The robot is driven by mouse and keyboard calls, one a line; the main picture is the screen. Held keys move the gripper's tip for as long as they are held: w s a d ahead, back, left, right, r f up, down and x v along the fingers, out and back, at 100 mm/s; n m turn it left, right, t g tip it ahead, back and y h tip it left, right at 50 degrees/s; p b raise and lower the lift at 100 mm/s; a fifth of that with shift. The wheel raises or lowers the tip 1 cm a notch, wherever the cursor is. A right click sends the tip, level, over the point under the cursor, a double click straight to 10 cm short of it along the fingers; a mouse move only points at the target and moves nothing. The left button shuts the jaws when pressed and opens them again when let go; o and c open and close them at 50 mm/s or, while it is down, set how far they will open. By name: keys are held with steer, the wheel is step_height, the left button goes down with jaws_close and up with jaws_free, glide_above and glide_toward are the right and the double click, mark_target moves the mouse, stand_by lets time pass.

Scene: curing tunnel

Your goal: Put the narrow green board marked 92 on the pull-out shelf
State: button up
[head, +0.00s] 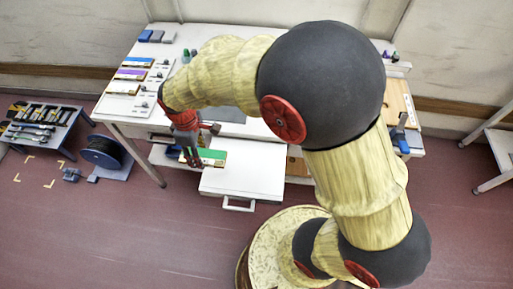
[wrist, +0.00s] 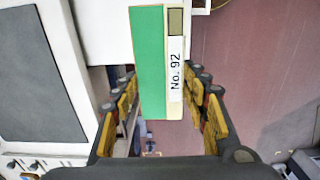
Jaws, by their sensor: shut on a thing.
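The narrow green board (wrist: 149,60) has a pale strip along one side with a label reading "No. 92". In the head view the board (head: 211,157) shows at my gripper, over the left edge of the white pull-out shelf (head: 250,176). My gripper (head: 192,158) is shut on the board, and its fingers (wrist: 165,100) stand on both sides of it in the wrist view. The shelf is pulled out from under the table and has a front handle. Whether the board touches the shelf cannot be told. My arm hides part of the table.
The white table (head: 130,65) carries several small boards at its left and a dark mat (wrist: 35,75). A low rack of tools (head: 40,125) and a black cable reel (head: 103,152) stand on the floor at left. A blue clamp (head: 401,135) is at right. Floor in front is clear.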

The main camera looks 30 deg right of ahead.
steer(key=s+d+f+b, duration=0.15)
steer(key=d+f, duration=0.25)
steer(key=d, duration=0.5)
steer(key=b, duration=0.2)
glide_above(242, 164)
steer(key=f, duration=0.5)
steer(key=shift+w+a, duration=0.15)
steer(key=shift+a, duration=0.2)
steer(key=shift+d+f+b, duration=0.15)
steer(key=shift+f+b, duration=0.05)
steer(key=shift+b, duration=0.1)
steer(key=shift+d+f+b, duration=0.2)
steer(key=shift+f+b, duration=0.65)
steer(key=shift+f, duration=0.9)
steer(key=shift+f, duration=0.15)
steer(key=o, duration=1.1)
steer(key=shift+o, duration=0.3)
